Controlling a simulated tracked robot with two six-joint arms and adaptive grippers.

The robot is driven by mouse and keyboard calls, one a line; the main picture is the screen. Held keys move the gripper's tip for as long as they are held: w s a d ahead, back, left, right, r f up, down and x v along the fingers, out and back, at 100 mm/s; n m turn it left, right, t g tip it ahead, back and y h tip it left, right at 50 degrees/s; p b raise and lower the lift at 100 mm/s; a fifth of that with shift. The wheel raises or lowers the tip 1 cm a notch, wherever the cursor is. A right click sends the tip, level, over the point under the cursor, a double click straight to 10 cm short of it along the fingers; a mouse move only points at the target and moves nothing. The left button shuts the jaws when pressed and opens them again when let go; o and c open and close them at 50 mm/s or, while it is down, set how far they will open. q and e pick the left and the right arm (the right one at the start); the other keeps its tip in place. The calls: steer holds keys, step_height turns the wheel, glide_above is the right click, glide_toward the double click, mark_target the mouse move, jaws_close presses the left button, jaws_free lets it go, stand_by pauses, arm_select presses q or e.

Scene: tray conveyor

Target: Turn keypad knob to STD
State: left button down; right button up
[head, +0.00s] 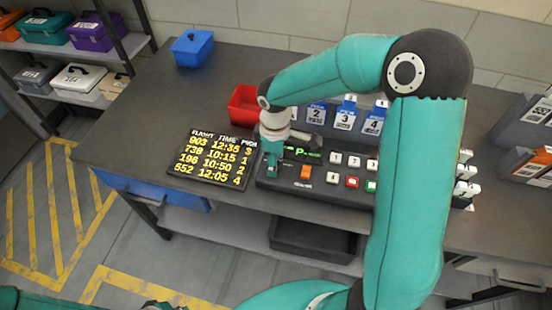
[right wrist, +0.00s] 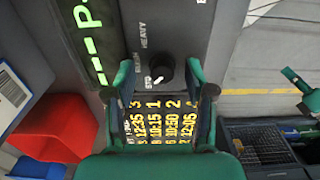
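The keypad (head: 316,184) lies on the dark table, with a green display, an orange key and several small keys. Its round black knob (right wrist: 160,70) shows in the right wrist view, with HEAVY, STD and another small label beside it. A white mark on the knob appears to point toward the STD side. My right gripper (right wrist: 160,68) is open, with its fingers apart on either side of the knob; contact cannot be told. In the head view my right gripper (head: 272,160) hides the knob at the keypad's left end. Part of my left arm shows at the bottom left; its finger state is unclear.
A flight board (head: 213,159) lies just left of the keypad. A red bin (head: 243,104) and blue numbered card holders (head: 345,114) stand behind it. A blue box (head: 192,48) sits at the back left. The table's left part is clear.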

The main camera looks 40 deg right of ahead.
steer(key=shift+r, duration=0.1)
step_height(320, 180, up, 12)
stand_by(0.6)
steer(key=shift+s+f, duration=0.1)
steer(key=shift+f, duration=0.1)
